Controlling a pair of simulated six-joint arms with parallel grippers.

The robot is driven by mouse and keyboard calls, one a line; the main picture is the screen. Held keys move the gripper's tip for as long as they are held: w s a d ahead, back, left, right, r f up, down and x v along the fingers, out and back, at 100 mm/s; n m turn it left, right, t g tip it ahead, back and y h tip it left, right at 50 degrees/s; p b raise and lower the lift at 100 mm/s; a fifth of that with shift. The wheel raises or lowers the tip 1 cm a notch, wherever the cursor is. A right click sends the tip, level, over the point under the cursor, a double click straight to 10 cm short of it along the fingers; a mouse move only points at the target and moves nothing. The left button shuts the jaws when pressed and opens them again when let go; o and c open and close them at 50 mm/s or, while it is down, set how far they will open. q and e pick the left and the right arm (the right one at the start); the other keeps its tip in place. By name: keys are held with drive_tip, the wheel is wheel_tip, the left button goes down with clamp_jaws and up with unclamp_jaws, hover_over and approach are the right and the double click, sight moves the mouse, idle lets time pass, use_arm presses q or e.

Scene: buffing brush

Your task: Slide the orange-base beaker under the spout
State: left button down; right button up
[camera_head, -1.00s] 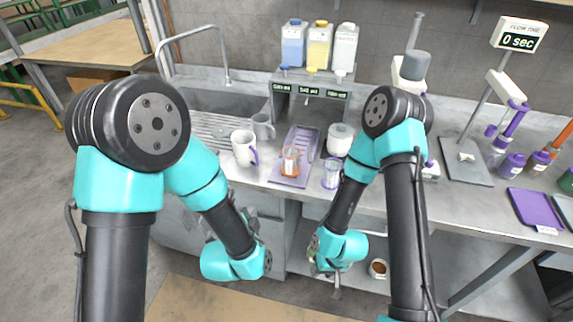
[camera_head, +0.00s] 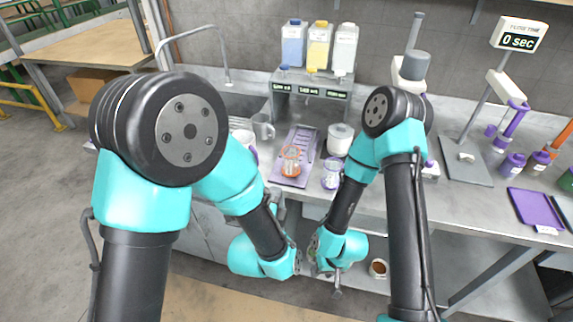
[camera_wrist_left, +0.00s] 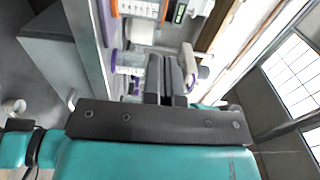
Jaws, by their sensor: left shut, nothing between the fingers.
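The orange-base beaker (camera_head: 290,166) is a clear vessel with an orange bottom, standing upright on a purple tray (camera_head: 307,150) in front of the dispenser. The dispenser (camera_head: 311,82) is a grey stand with blue, yellow and white bottles on top; its spouts are too small to make out. My left gripper (camera_head: 279,203) is low at the counter's front edge, nearer than the beaker and apart from it, partly hidden by my arm. In the left wrist view its fingers (camera_wrist_left: 166,78) are together and empty. My right gripper (camera_head: 335,282) hangs below the counter, mostly hidden.
A purple-base beaker (camera_head: 331,173) stands just right of the tray, with a white round container (camera_head: 340,139) behind it. Grey mugs (camera_head: 262,127) stand to the left beside the sink. A scale and purple-capped bottles (camera_head: 512,165) are farther right.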

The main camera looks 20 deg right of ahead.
sight(288, 159)
use_arm(q)
drive_tip(key=x, duration=1.2)
drive_tip(key=shift+w, duration=0.1)
